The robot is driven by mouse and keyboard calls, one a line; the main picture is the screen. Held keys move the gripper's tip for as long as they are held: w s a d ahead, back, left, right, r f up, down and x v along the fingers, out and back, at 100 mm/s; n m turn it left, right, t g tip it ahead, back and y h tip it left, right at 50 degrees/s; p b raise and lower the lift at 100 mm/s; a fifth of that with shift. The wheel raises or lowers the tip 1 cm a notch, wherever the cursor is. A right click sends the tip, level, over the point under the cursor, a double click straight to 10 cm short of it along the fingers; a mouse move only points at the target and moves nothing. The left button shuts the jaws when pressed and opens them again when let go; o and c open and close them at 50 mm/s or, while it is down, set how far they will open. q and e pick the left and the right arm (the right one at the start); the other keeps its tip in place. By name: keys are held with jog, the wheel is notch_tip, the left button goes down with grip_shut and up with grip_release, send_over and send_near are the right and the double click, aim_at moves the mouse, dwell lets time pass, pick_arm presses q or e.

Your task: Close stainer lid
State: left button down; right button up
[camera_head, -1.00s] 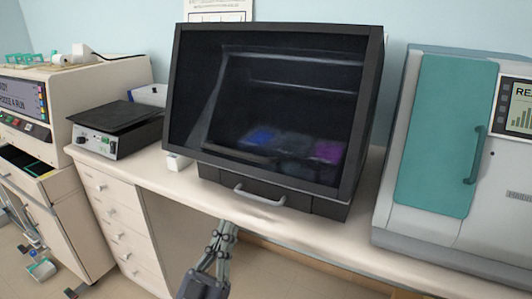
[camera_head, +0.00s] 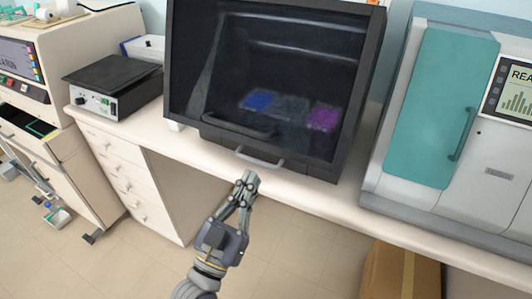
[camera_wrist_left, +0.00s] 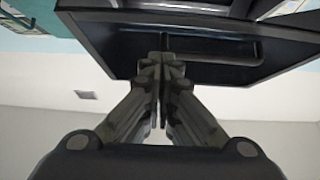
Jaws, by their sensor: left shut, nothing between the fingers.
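The stainer is a black box with a dark see-through lid (camera_head: 285,65) on the bench. The lid looks down over the front, with blue and purple patches showing behind it. A grey bar handle (camera_head: 259,159) sits at its lower front edge. My left gripper (camera_head: 247,178) is shut and empty, just below and in front of the handle, pointing up at it. In the left wrist view the shut fingertips (camera_wrist_left: 161,62) are in front of the dark underside and handle (camera_wrist_left: 215,48); whether they touch cannot be told. My right gripper is out of view.
A teal-doored machine (camera_head: 436,105) stands to the right on the bench (camera_head: 330,200). A flat black-topped device (camera_head: 112,85) is at the left, above white drawers (camera_head: 130,180). A cardboard box (camera_head: 400,272) stands on the floor at right. Floor in front is open.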

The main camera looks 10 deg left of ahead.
pick_arm(q)
jog(key=shift+w+d+r+p, duration=0.1)
jog(key=shift+w+d+p, duration=0.3)
jog(key=shift+w, duration=0.85)
jog(key=shift+w+d+r+p, duration=0.15)
jog(key=shift+w+d, duration=0.3)
jog(key=shift+w, duration=0.8)
jog(key=shift+w+d+r+p, duration=0.1)
jog(key=shift+w+d+p, duration=0.3)
jog(key=shift+w, duration=0.85)
jog(key=shift+d+f, duration=0.1)
jog(key=shift+f, duration=0.05)
